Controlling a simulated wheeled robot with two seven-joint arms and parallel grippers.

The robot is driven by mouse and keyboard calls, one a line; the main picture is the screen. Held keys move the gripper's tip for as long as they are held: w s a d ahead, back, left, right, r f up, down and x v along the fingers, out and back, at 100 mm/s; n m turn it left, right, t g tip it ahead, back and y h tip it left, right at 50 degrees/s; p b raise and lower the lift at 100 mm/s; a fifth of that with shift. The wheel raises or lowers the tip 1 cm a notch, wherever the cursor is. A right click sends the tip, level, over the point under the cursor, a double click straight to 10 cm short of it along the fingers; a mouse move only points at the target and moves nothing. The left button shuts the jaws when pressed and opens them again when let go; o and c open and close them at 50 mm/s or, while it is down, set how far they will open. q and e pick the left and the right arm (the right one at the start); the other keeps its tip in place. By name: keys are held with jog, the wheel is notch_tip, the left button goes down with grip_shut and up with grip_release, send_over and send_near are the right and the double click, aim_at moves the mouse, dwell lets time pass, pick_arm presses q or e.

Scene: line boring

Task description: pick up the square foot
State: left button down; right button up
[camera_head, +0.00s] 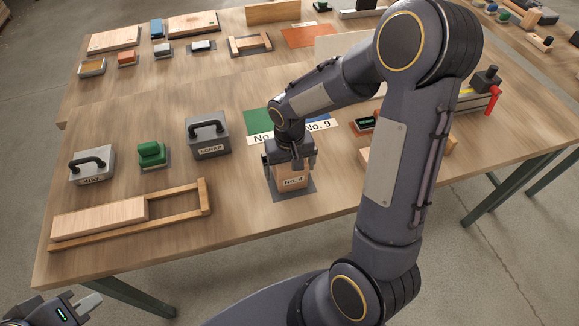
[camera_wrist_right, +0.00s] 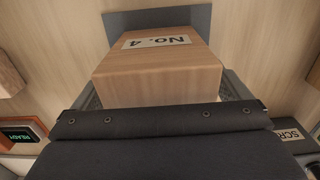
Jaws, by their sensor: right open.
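A wooden block labelled "No. 4" (camera_head: 291,182) stands on a dark grey pad (camera_head: 305,188) near the table's front edge. No label reads "square foot", so I cannot tell by name whether this block is it. My right gripper (camera_head: 290,160) points down over the block and is open. In the right wrist view the block (camera_wrist_right: 160,75) lies between the fingers, one showing at each side; contact cannot be made out. My left gripper (camera_head: 80,303) is at the bottom left corner, off the table, with nothing seen in it; its opening is unclear.
A grey "SCRAP" box (camera_head: 208,136), a green piece (camera_head: 152,153) and another handled grey box (camera_head: 92,165) stand left of the block. A wooden frame (camera_head: 180,207) lies at the front left. A small device reading "READY" (camera_head: 367,123) is to the right.

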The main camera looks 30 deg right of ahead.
jog(key=c, duration=1.2)
jog(key=shift+c, duration=0.4)
jog(key=shift+w+r, duration=0.1)
jog(key=shift+r, duration=0.05)
